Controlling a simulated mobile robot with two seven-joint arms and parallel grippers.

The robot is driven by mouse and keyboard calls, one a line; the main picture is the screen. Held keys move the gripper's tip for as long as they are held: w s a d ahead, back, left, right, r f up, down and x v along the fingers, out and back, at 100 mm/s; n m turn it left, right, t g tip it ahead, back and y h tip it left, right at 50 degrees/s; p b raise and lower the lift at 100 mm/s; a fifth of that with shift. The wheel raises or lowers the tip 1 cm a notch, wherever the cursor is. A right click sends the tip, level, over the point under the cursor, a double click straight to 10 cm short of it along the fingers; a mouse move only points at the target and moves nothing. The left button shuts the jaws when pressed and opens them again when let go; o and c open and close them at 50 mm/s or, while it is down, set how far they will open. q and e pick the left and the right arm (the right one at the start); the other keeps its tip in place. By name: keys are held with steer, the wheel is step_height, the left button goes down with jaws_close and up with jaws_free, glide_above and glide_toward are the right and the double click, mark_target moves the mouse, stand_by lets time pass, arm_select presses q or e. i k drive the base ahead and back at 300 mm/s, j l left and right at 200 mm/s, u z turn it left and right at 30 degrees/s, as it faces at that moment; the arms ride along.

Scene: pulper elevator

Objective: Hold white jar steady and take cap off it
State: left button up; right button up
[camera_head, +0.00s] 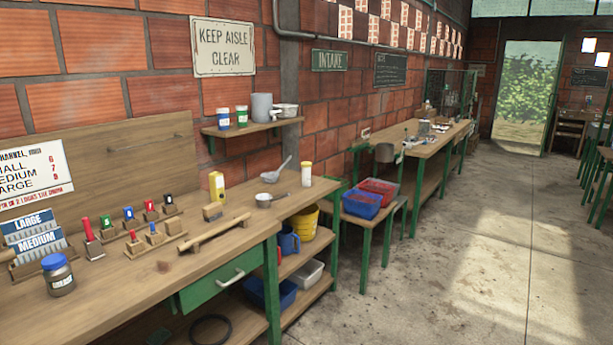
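A small white jar (306,176) with a yellow cap (307,164) stands upright at the right end of the wooden workbench (120,285). The cap sits on top of the jar. Two other small jars with white on them stand on the wall shelf: one blue and white (223,118), one green and white (242,117). Neither of my grippers shows in the head view, and nothing touches the jars.
A glass jar with a blue lid (59,277) stands at the bench's near left. Ladle (271,176), metal scoop (267,199), yellow container (217,187) and wooden holders (140,243) occupy the bench. Crates (361,203) sit on a stand beyond. The concrete aisle (450,260) is clear.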

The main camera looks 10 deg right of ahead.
mark_target(305, 171)
steer(key=i+l+z, duration=1)
steer(key=i, duration=0.2)
steer(key=i+l+z, duration=0.25)
steer(key=i, duration=0.2)
steer(key=i+z, duration=0.2)
steer(key=i, duration=0.2)
steer(key=i+j+u, duration=0.1)
steer(key=i+u, duration=0.6)
steer(key=u, duration=0.15)
steer(key=i+l+u, duration=0.15)
steer(key=i+u, duration=0.3)
steer(key=k, duration=0.05)
